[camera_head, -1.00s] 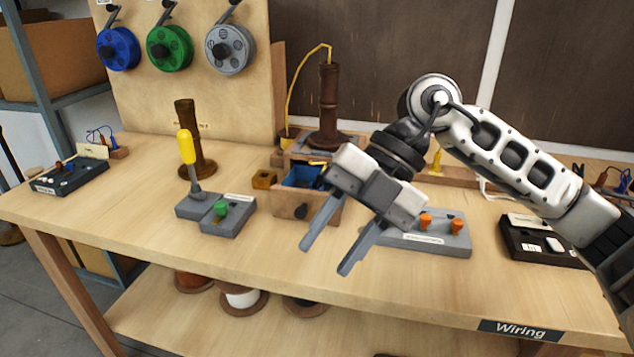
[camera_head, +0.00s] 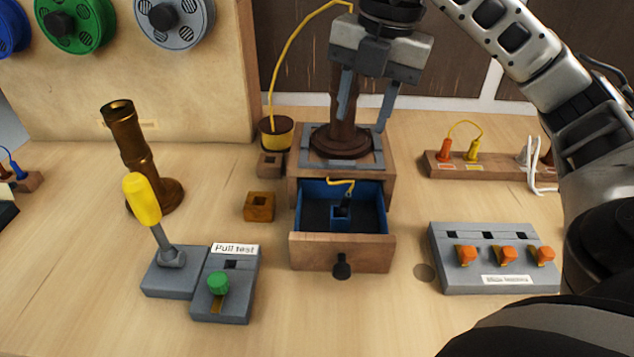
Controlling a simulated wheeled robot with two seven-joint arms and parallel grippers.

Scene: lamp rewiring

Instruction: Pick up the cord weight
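No part is labelled as the cord weight, and I cannot tell for sure which it is. A small amber-brown block (camera_head: 260,206) with a square hole lies on the bench left of the open drawer. A round brown cup with a yellow band (camera_head: 277,134) stands behind it, with the yellow cord (camera_head: 283,70) rising from it. My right gripper (camera_head: 366,118) is open and empty, pointing down, in front of or beside the dark lamp column (camera_head: 342,112); the depth is unclear. My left gripper is not in view.
The blue-lined drawer (camera_head: 341,254) is open, with a yellow cord end over it. Bench in front of the drawer is clear.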

